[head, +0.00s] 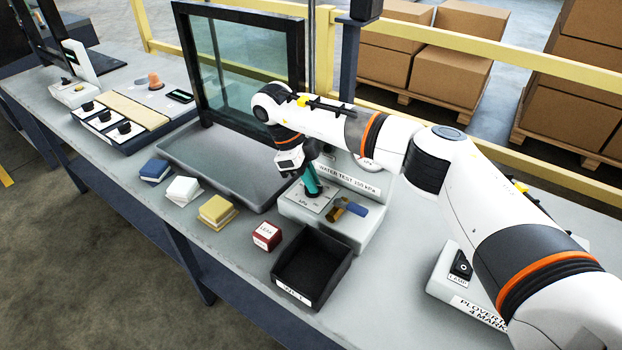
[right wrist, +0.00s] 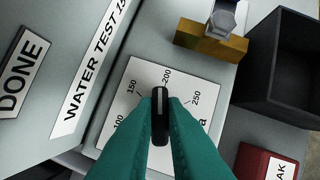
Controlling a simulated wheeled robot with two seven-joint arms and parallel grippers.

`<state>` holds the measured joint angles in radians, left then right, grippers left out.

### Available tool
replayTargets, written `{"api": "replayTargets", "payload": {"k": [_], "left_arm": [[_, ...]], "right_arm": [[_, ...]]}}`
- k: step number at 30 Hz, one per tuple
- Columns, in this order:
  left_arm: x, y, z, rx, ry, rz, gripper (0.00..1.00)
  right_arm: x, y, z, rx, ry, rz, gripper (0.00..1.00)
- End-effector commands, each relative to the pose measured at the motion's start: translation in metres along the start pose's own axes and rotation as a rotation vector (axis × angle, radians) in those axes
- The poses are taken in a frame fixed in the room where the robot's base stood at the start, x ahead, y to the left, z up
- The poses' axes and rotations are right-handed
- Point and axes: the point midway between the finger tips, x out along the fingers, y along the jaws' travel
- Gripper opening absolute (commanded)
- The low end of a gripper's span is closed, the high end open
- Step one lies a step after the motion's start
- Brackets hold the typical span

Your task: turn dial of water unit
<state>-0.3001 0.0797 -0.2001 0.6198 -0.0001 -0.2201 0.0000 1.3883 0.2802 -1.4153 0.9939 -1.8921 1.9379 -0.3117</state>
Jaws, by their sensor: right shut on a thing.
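The water unit (head: 352,230) is a light grey box with a sloped sign reading WATER TEST 150 KPA (head: 349,181). On its white scale plate (right wrist: 140,75) sits the dial, a black knob (right wrist: 160,115) with a light line. In the right wrist view the line points up, close to the 200 mark; 150 lies to its left and 250 to its right. My right gripper (head: 314,187) reaches down onto the plate. Its teal fingers (right wrist: 161,108) are shut on the knob from both sides. In the head view the fingers hide the knob. My left gripper is out of view.
A brass fitting (right wrist: 210,41) and a blue piece (head: 356,209) are beside the plate. A black bin (head: 341,272) and red LEAK block (head: 266,236) stand in front. Yellow (head: 217,212), white and blue blocks lie left. A glass-screened tray (head: 215,165) stands behind them.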

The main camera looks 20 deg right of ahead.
Motion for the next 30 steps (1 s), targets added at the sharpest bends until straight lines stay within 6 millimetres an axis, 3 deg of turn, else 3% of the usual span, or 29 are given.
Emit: {"api": "replayTargets", "payload": {"k": [4,5,9,20,23,30], "left_arm": [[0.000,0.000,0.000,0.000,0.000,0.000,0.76],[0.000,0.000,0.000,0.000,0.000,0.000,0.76],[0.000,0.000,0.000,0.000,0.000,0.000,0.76],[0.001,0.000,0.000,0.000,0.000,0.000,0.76],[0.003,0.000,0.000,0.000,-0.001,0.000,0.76],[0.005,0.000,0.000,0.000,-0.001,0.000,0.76]], "right_arm": [[-0.002,0.001,0.000,0.001,0.003,0.003,0.00],[-0.002,0.001,0.000,0.000,0.003,0.003,0.12],[-0.001,0.001,0.000,0.000,0.003,0.002,0.33],[-0.006,0.000,-0.001,-0.001,0.002,0.003,0.33],[-0.020,0.000,-0.001,-0.001,0.003,0.004,0.33],[-0.073,0.001,0.000,0.001,0.003,0.006,0.33]]}}
